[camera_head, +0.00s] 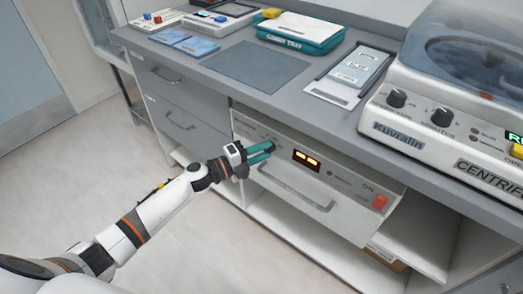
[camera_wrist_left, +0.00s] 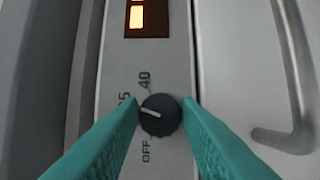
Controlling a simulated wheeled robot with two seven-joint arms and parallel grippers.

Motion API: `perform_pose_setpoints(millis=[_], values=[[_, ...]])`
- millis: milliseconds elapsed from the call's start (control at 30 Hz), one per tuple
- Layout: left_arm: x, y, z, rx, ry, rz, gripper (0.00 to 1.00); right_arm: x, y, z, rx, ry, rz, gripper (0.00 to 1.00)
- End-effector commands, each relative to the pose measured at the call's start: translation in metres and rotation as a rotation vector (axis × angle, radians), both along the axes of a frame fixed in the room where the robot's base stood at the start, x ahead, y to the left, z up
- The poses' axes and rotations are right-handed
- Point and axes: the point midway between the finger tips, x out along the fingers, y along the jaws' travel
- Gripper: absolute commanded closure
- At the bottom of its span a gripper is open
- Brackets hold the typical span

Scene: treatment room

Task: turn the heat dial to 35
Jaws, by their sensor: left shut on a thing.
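The heat dial (camera_wrist_left: 160,115) is a dark round knob with a white pointer line, on a pale panel in the left wrist view. Marks reading OFF, a partly hidden number ending in 5, and 40 stand along its left side. The pointer line slants towards the left, roughly between OFF and the partly hidden number. My left gripper (camera_wrist_left: 161,117) has its teal fingers shut on the dial, one on each side. In the head view my left gripper (camera_head: 262,152) is at the panel of the drawer-like unit under the counter, and its fingers hide the dial. My right gripper is not in view.
A lit orange display (camera_head: 306,160) and a red ON switch (camera_head: 380,202) sit on the same panel, with a bar handle (camera_head: 296,190) below. The counter overhangs the panel and carries a centrifuge (camera_head: 460,100), a teal tray (camera_head: 300,34) and a dark mat (camera_head: 256,66).

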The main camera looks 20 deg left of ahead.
Motion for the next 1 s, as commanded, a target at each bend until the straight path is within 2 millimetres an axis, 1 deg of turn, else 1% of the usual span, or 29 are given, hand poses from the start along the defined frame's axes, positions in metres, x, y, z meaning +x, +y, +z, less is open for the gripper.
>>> perform_pose_setpoints(millis=[300, 333, 433, 767, 867, 1000], values=[[0.000, -0.001, -0.001, 0.001, 0.001, -0.001, 0.92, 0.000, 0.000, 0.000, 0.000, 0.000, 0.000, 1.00], [0.000, -0.001, -0.001, 0.001, 0.001, -0.001, 0.65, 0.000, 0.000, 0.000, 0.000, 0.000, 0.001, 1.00], [0.000, -0.001, -0.001, 0.001, 0.001, -0.001, 0.48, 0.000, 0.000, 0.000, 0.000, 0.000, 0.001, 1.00], [-0.002, 0.001, -0.001, 0.000, 0.001, 0.000, 0.48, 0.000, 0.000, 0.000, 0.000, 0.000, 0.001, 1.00], [-0.009, 0.008, -0.002, 0.001, 0.004, 0.000, 0.48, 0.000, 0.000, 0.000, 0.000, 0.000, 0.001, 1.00], [-0.029, 0.026, -0.002, 0.003, 0.004, 0.000, 0.48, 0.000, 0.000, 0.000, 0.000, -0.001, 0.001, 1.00]])
